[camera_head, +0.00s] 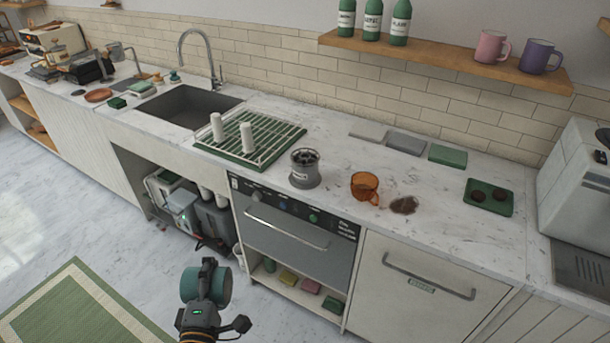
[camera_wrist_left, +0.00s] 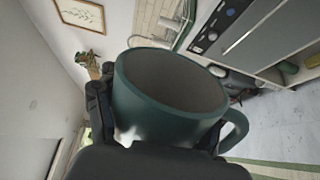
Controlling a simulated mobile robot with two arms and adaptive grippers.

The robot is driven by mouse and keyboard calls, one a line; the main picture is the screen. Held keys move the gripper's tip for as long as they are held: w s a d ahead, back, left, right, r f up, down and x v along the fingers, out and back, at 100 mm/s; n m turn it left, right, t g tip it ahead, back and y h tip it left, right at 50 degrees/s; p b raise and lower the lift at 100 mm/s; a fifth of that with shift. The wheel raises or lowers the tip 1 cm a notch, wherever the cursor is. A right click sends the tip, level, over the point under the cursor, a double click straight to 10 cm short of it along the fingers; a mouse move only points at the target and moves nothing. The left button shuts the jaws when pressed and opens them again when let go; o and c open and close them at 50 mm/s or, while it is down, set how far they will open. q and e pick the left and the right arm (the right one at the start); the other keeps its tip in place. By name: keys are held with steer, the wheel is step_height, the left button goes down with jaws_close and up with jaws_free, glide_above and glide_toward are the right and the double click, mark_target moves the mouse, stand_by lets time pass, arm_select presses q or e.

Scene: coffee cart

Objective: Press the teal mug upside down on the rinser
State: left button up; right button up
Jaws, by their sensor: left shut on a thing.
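The teal mug (camera_head: 190,285) is in my left gripper (camera_head: 209,272), over the floor in front of the counter, at lower centre-left of the head view. In the left wrist view, the gripper's dark fingers close around the sides of the mug (camera_wrist_left: 150,120). Its open mouth faces the upper part of that view, and its handle is at the right. The mug looks empty. A grey cylinder with a dark top (camera_head: 305,170) stands on the counter. I cannot tell whether it is the rinser. My right gripper is not in view.
A green slatted rack (camera_head: 275,143) with two white cylinders is beside the sink (camera_head: 190,105). A shelf (camera_head: 450,62) overhangs the back. The counter's front edge lies between mug and worktop.

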arm_select(q)
steer(key=n, duration=0.4)
steer(key=shift+n, duration=1)
steer(key=n, duration=0.3)
steer(key=shift+n, duration=1.5)
